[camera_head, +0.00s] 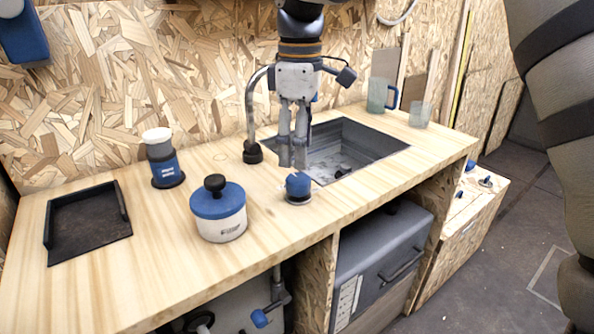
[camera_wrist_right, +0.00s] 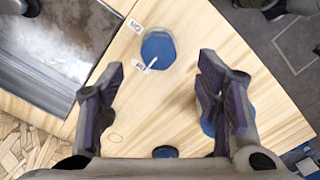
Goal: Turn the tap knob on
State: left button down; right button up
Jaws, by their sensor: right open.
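The blue tap knob (camera_head: 298,185) sits on the wooden counter at the sink's near left corner. In the right wrist view the knob (camera_wrist_right: 158,49) shows from above, with two small white labels beside it. Its white line points at the lower label, whose text is too small to read surely. My right gripper (camera_head: 292,165) points down just above and behind the knob in the head view. Its fingers (camera_wrist_right: 160,78) are apart and empty, and the knob shows beyond them, untouched. The curved tap (camera_head: 250,105) stands behind the gripper. My left gripper is not in view.
A white pot with a blue lid (camera_head: 219,211) stands left of the knob. A blue and white canister (camera_head: 163,159) is farther back. The dark sink (camera_head: 345,145) lies right of the gripper, with two glass cups (camera_head: 379,96) beyond. A black tray (camera_head: 88,225) is at far left.

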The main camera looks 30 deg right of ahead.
aim_at(298, 178)
notch_tip(298, 178, down, 7)
jog(key=shift+w+r, duration=0.15)
jog(key=c, duration=1.2)
jog(key=shift+o, duration=0.2)
jog(key=m, duration=0.4)
jog(key=shift+m, duration=0.3)
jog(key=m, duration=0.4)
jog(key=shift+m, duration=0.3)
jog(key=m, duration=0.4)
jog(key=shift+m, duration=2.3)
